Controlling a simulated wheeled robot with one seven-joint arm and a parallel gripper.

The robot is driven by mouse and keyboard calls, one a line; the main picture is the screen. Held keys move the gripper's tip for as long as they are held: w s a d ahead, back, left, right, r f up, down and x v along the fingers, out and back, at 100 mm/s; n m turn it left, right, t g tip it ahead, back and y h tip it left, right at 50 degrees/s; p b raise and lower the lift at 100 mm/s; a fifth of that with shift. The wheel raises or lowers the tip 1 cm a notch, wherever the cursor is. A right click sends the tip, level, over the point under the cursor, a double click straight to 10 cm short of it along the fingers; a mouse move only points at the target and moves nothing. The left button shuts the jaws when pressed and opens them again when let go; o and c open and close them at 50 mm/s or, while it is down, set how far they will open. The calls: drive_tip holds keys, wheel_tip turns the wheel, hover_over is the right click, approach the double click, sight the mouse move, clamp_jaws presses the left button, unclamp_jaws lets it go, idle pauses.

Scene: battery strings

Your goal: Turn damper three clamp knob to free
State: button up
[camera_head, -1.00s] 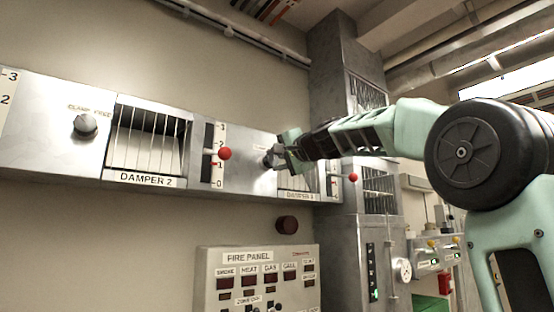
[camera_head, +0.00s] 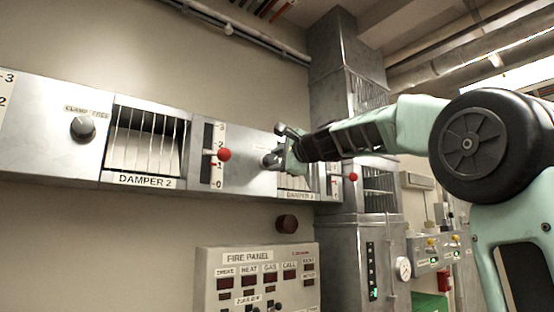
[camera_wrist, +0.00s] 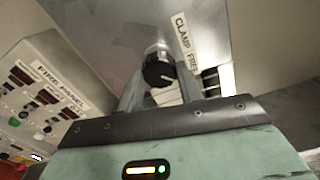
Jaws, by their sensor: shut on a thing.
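The damper three clamp knob (camera_wrist: 159,70) is a round black knob with a pale pointer line, on a metal panel beside a "CLAMP FREE" label (camera_wrist: 186,42). In the wrist view its pointer aims to the right, below the label. My gripper (camera_wrist: 160,88) is shut on the knob, with a finger on each side of it. In the head view my gripper (camera_head: 282,150) is at the panel left of the damper 3 window (camera_head: 297,183) and partly hides the knob (camera_head: 270,160).
The damper 3 lever's red ball (camera_head: 352,177) sticks out to the right of my gripper. The damper 2 lever's red ball (camera_head: 224,154) and clamp knob (camera_head: 83,127) are to the left. The fire panel (camera_head: 258,280) is below.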

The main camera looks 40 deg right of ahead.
drive_tip(key=shift+f, duration=0.1)
idle(0.3)
drive_tip(key=o, duration=1)
drive_tip(key=s+b, duration=0.2)
drive_tip(key=s, duration=0.3)
drive_tip(key=s+b, duration=0.2)
drive_tip(key=s, duration=0.4)
drive_tip(key=s+b, duration=0.3)
drive_tip(key=s, duration=0.3)
drive_tip(key=shift+s+d, duration=0.2)
drive_tip(key=shift+d, duration=0.1)
